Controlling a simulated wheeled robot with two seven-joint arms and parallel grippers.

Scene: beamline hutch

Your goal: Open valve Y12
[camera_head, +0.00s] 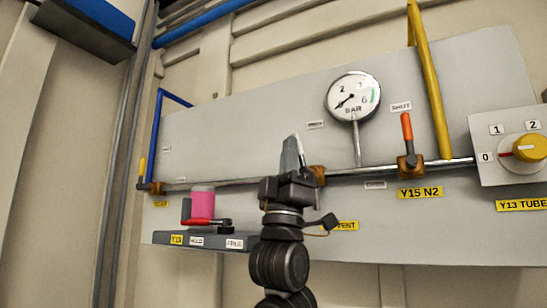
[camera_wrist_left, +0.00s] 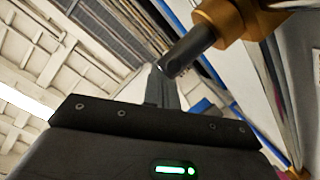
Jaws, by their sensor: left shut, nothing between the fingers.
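A brass valve (camera_head: 318,175) sits on the horizontal pipe, partly hidden behind my left gripper; its handle is not clear. The yellow label (camera_head: 346,225) below it ends in "VENT"; its front part is hidden by my wrist, so I cannot read Y12. My left gripper (camera_head: 294,152) points up in front of the panel just left of this valve, shut and empty. In the left wrist view, the shut fingers (camera_wrist_left: 161,88) are close to a grey cylindrical rod (camera_wrist_left: 187,50) coming from a brass body (camera_wrist_left: 238,18); contact is unclear. My right gripper is out of view.
The Y15 N2 valve (camera_head: 410,161) has an upright orange handle beside a yellow pipe (camera_head: 430,85). A gauge (camera_head: 353,97) stands above the pipe. A yellow knob (camera_head: 529,148) is at right. A ledge (camera_head: 205,242) holds a pink cup (camera_head: 203,203) and a red-handled item (camera_head: 207,221).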

